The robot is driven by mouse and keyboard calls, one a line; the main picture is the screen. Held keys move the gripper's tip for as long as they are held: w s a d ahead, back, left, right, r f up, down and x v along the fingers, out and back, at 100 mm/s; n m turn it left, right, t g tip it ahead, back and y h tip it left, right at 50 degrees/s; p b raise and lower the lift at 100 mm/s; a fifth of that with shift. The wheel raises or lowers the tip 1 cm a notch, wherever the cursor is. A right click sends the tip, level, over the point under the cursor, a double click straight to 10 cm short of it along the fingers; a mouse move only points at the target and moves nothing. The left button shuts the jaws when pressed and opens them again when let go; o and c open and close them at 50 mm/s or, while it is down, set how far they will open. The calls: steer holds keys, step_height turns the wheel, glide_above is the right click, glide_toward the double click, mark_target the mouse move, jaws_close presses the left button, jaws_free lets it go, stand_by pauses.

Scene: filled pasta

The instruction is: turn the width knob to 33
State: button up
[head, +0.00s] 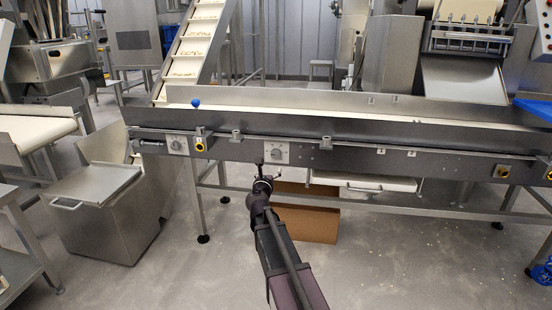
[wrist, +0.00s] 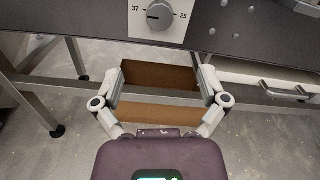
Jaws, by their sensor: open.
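A round dark grey knob (wrist: 160,16) sits on a white dial plate (wrist: 185,32) at the top of the wrist view. The plate shows 37 on the left and 25 on the right; its upper part is cut off and the exact setting is too small to read. In the head view the same dial (head: 276,152) is on the conveyor's front panel, above my gripper. My gripper (wrist: 160,88) is open and empty, its fingers spread wide. In the head view my gripper (head: 268,174) is just below and in front of the panel, apart from the knob.
Another dial (head: 177,145) and a yellow-ringed button (head: 199,145) are further left on the panel. A brown cardboard box (head: 308,212) stands on the floor below. A white tray (head: 365,184) hangs under the conveyor to the right. A steel bin (head: 105,215) stands at the left.

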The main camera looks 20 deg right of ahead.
mark_target(275, 156)
steer(key=x, duration=1.3)
steer(key=shift+w+d, duration=0.25)
steer(key=shift+w, duration=0.05)
steer(key=c, duration=1.1)
